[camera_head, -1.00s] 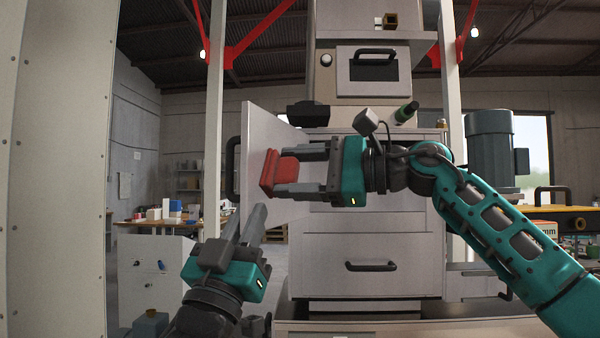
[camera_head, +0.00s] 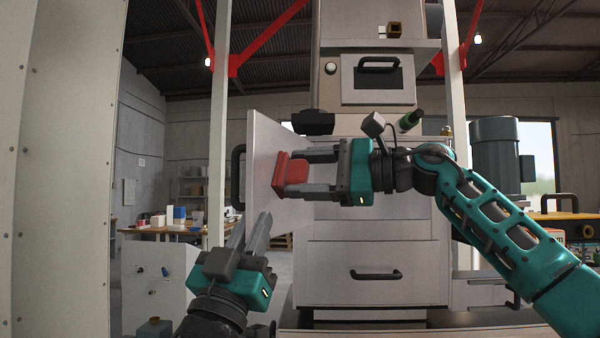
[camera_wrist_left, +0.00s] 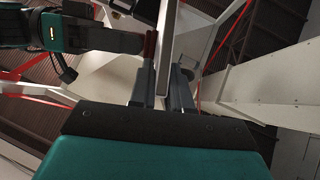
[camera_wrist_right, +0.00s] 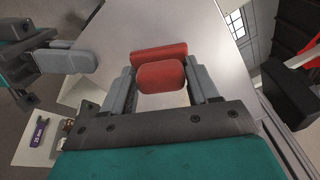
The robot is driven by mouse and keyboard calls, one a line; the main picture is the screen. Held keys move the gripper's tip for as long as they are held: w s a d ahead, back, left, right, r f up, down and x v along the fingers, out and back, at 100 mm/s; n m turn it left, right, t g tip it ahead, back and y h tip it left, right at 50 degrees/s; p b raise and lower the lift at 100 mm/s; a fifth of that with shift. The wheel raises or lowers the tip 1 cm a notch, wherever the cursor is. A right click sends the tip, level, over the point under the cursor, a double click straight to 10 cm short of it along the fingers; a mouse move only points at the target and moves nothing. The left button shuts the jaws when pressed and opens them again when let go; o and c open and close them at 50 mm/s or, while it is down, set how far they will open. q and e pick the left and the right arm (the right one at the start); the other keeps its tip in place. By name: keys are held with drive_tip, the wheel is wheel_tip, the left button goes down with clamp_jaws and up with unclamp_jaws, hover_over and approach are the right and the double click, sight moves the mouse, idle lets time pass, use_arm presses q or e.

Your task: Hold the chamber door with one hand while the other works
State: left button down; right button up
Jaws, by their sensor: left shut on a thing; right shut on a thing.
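The chamber door (camera_head: 266,140) is a pale flat panel standing open at the left of the tall machine, with a black bar handle (camera_head: 238,176) on its left side. My left gripper (camera_head: 254,230) is low at the door and is shut on its edge; in the left wrist view its fingers (camera_wrist_left: 163,78) lie on both sides of the thin panel. My right gripper (camera_head: 306,174) is shut on a red block-like piece (camera_head: 291,176) in front of the door's face. The right wrist view shows the red piece (camera_wrist_right: 160,74) between the fingers, close to the panel; contact with the panel is unclear.
The machine's lower drawer (camera_head: 372,274) and upper windowed hatch (camera_head: 378,78) have black handles. A white post (camera_head: 217,110) stands behind the door. A large pale panel (camera_head: 60,170) bounds the left side. A blue-grey motor (camera_head: 496,155) stands at right.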

drive_tip(key=shift+w+d, duration=0.3)
drive_tip(key=shift+w, duration=0.7)
drive_tip(key=shift+w+d, duration=0.25)
drive_tip(key=shift+w, duration=0.7)
drive_tip(key=shift+s+a, duration=0.35)
drive_tip(key=shift+s, duration=0.85)
drive_tip(key=shift+s+a, duration=0.4)
drive_tip(key=shift+s, duration=0.85)
drive_tip(key=shift+s+a, duration=0.35)
drive_tip(key=shift+s, duration=0.85)
drive_tip(key=v, duration=0.6)
drive_tip(key=shift+d, duration=0.1)
drive_tip(key=v, duration=0.3)
